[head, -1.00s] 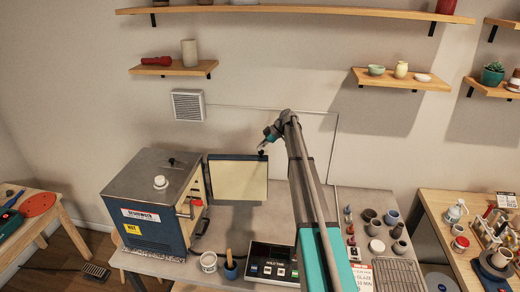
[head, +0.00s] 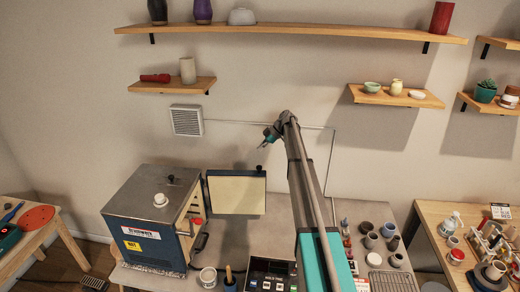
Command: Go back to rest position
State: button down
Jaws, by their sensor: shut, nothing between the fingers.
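My gripper (head: 263,146) is in the middle of the head view, small and dark, at the end of my raised arm. Its fingers look shut and hold nothing.
Wall shelves (head: 290,33) hold vases and bowls. Side tables with tools are at left (head: 55,222) and right (head: 425,215).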

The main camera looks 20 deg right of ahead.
jog(key=shift+a, duration=0.1)
jog(key=s+a+f+m+h+b, duration=0.1)
jog(key=s+a+f+m+b, duration=0.3)
jog(key=s, duration=0.4)
jog(key=s+a+f+m+g+h+b, duration=0.15)
jog(key=s+a+f+b, duration=0.25)
jog(key=s+f, duration=0.4)
jog(key=s+a+f+m+h+b, duration=0.2)
jog(key=s+a+f+b, duration=0.25)
jog(key=s, duration=0.45)
jog(key=s+a+f+m+h+b, duration=0.2)
jog(key=s+f+m+b, duration=0.2)
jog(key=s, duration=0.8)
jog(key=s+a+f+m+h+b, duration=0.1)
jog(key=s+f+m+b, duration=0.3)
jog(key=s, duration=0.8)
notch_tip(320, 180, down, 3)
jog(key=shift+a+r+h+b, duration=0.1)
jog(key=shift+a+h+b, duration=0.3)
jog(key=shift+b, duration=0.65)
jog(key=c, duration=1.4)
grip_release()
